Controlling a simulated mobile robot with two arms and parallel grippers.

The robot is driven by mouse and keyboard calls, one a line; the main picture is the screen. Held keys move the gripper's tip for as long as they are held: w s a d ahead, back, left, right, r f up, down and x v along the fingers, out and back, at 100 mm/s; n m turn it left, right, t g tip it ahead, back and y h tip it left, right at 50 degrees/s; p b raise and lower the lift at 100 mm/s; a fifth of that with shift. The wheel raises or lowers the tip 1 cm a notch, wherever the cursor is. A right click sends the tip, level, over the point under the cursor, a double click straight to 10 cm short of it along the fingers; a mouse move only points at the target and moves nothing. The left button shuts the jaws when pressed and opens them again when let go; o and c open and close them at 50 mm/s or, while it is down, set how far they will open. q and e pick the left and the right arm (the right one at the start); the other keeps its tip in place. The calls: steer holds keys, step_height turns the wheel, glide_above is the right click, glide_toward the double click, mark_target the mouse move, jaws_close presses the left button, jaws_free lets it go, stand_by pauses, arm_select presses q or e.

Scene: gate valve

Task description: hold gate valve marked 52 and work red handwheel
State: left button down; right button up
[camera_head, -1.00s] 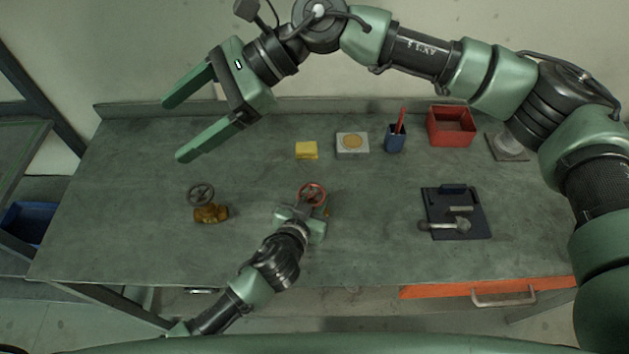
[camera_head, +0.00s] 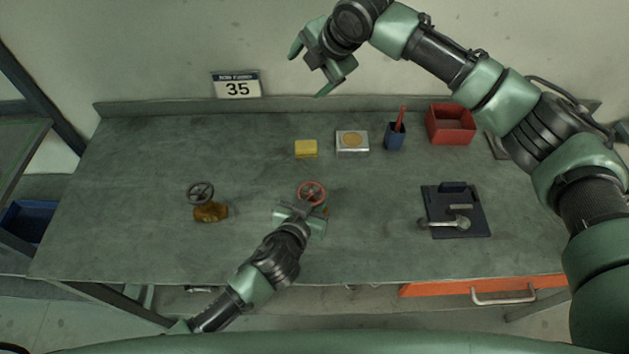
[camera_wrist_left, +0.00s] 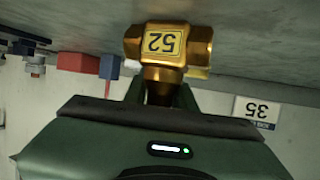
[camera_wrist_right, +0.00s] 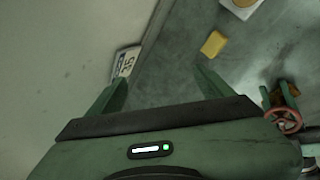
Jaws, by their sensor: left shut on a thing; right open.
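The brass gate valve (camera_wrist_left: 165,45) shows its yellow label 52 upside down in the left wrist view. My left gripper (camera_wrist_left: 161,92) is shut on its neck. In the head view, the red handwheel (camera_head: 312,193) shows just beyond my left gripper (camera_head: 303,214), which hides most of the valve body. The red handwheel also shows at the right edge of the right wrist view (camera_wrist_right: 285,120). My right gripper (camera_head: 308,70) is open and empty, high toward the back wall, away from the handwheel. Its spread fingers show in the right wrist view (camera_wrist_right: 160,80).
A second brass valve (camera_head: 211,213) with a dark handwheel (camera_head: 200,192) stands left. Behind are a 35 sign (camera_head: 237,88), yellow block (camera_head: 306,149), white box (camera_head: 352,143), blue cup (camera_head: 395,137) and red bin (camera_head: 451,126). A dark tool board (camera_head: 470,198) lies right.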

steer(key=s+d+f+g, duration=0.2)
steer(key=s+f+g, duration=0.25)
steer(key=s, duration=0.35)
steer(key=g+h, duration=0.1)
steer(key=g, duration=0.3)
glide_toward(311, 192)
steer(key=shift+n, duration=0.3)
steer(key=x, duration=0.7)
steer(key=shift+f, duration=0.3)
steer(key=c, duration=1.4)
steer(key=m, duration=0.3)
steer(key=shift+s+r+t, duration=0.1)
steer(key=shift+t, duration=0.25)
